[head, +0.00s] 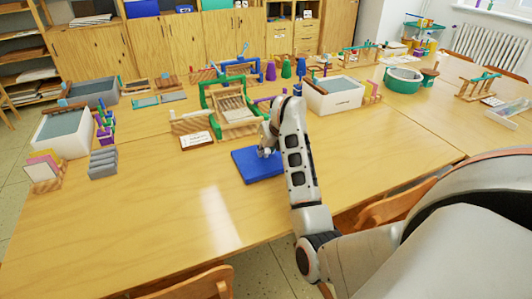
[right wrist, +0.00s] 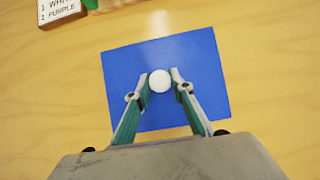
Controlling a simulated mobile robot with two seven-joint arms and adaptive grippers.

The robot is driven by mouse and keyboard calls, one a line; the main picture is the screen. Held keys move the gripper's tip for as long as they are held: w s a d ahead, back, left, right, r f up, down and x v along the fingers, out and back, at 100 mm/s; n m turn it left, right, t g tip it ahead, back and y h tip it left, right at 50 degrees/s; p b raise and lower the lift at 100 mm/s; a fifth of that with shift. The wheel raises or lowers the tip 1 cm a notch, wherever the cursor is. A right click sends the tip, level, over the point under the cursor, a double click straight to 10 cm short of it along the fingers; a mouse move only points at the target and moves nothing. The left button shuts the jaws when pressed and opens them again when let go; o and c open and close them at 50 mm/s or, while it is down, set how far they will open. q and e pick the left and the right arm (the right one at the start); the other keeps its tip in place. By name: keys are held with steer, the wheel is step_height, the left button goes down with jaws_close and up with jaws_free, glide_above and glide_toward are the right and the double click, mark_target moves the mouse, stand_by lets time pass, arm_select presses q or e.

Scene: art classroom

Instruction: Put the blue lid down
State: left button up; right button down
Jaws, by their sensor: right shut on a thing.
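The blue lid (head: 252,168) is a flat blue square slab with a white round knob. It lies at or just above the bare table top in the head view; I cannot tell if it touches the table. My right gripper (head: 266,152) is over the lid. In the right wrist view the lid (right wrist: 195,60) fills the middle, and the right gripper (right wrist: 160,80) is shut on its white knob (right wrist: 160,79). My left gripper is not in view.
The wooden table (head: 150,220) is clear in front and to the left of the lid. Behind stand a label card (head: 197,141), a green and wooden frame (head: 235,104) and a white tub (head: 333,95). Another white tub (head: 62,135) and grey blocks (head: 103,163) are at the left.

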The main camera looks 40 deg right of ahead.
steer(key=shift+f, duration=0.25)
steer(key=shift+f, duration=0.15)
steer(key=c, duration=2)
jaws_free()
steer(key=shift+o, duration=1.2)
